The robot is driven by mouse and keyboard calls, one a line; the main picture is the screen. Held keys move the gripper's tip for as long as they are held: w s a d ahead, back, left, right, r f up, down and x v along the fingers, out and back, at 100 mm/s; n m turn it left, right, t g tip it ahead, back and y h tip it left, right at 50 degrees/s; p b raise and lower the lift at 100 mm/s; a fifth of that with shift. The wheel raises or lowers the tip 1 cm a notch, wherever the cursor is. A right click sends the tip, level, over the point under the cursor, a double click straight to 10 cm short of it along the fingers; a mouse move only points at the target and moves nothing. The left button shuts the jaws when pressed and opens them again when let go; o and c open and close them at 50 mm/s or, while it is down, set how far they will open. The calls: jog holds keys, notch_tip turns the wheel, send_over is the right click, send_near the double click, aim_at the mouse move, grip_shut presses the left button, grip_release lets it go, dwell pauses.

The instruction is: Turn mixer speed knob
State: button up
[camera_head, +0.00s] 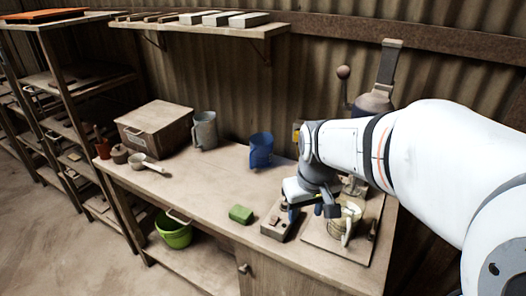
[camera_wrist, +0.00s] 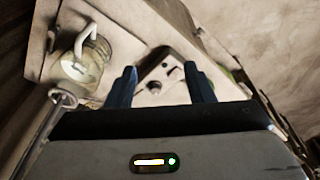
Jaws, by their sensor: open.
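The small control box (camera_head: 275,231) sits on the bench beside the mixer board. In the wrist view its face (camera_wrist: 150,70) shows between my fingers, with a small dark round knob (camera_wrist: 154,87) and other dark controls. I cannot tell which control sets the speed. The mixer jar (camera_head: 343,228), with a pale curved part over it, stands to the right of the box; it also shows at upper left in the wrist view (camera_wrist: 84,60). My gripper (camera_head: 306,212) is open above the box's right side, with its blue fingers (camera_wrist: 160,70) apart. Contact with the knob is not visible.
A green block (camera_head: 241,214) lies left of the box. A blue jug (camera_head: 261,150) stands behind, and a metal jug (camera_head: 204,131) and wooden box (camera_head: 155,128) are farther left. Bare bench top (camera_head: 200,185) lies between them. A lever press (camera_head: 377,95) stands behind my arm.

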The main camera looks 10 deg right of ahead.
jog(key=w+f+n+p, duration=0.1)
jog(key=w+f, duration=0.1)
jog(key=w, duration=0.4)
jog(key=w+f+n+g+p, duration=0.1)
jog(key=w+f+n+p, duration=0.1)
jog(key=w, duration=0.4)
jog(key=w+f+n+g+p, duration=0.1)
jog(key=w+f+p, duration=0.1)
jog(key=w, duration=0.4)
jog(key=shift+w+f, duration=0.4)
jog(key=shift+f, duration=0.15)
jog(key=shift+w+f, duration=0.2)
jog(key=shift+f, duration=0.45)
notch_tip(320, 180, down, 7)
jog(key=shift+p, duration=1)
jog(key=shift+c, duration=0.2)
jog(key=c, duration=0.9)
